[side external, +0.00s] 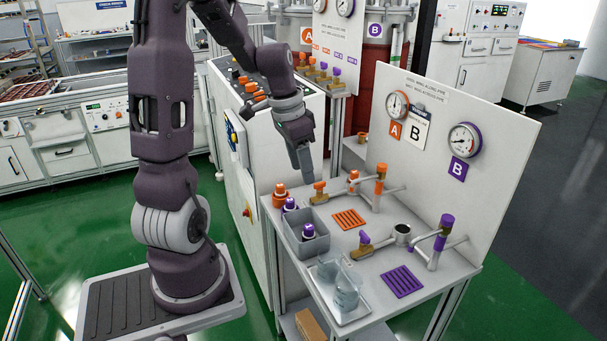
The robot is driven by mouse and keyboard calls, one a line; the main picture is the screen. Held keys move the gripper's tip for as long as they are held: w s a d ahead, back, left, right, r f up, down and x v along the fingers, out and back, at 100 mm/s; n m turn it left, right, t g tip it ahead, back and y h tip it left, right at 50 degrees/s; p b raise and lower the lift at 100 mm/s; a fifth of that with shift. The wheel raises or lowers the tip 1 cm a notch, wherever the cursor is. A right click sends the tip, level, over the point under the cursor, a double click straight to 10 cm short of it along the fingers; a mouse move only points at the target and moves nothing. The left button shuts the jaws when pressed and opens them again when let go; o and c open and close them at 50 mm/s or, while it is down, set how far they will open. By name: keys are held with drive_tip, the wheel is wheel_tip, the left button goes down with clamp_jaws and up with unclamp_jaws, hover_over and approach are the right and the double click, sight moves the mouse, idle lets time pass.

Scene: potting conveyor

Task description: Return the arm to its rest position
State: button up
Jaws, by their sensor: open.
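My gripper (306,172) hangs fingers-down above the left back part of the grey work table (331,278). It is open and I see nothing held in it. Its fingertips are close to the orange-handled valve (320,190) in this view; whether they touch it I cannot tell. My arm reaches from the left, bent over at the top.
Orange (280,193) and purple-capped bottles (290,205) stand by a grey bin (306,243). Clear beakers (346,291) stand on a white tray at the front. A purple-handled valve (363,242) is at the middle. A gauge panel (495,150) rises behind.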

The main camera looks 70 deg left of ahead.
drive_tip(key=s+d+r+t, duration=0.1)
drive_tip(key=d+r, duration=0.5)
drive_tip(key=d, duration=0.3)
drive_tip(key=s+d+r+t, duration=0.2)
drive_tip(key=s+d+r, duration=0.2)
drive_tip(key=s+d, duration=0.7)
drive_tip(key=shift+s+d, duration=0.3)
drive_tip(key=shift+d, duration=0.1)
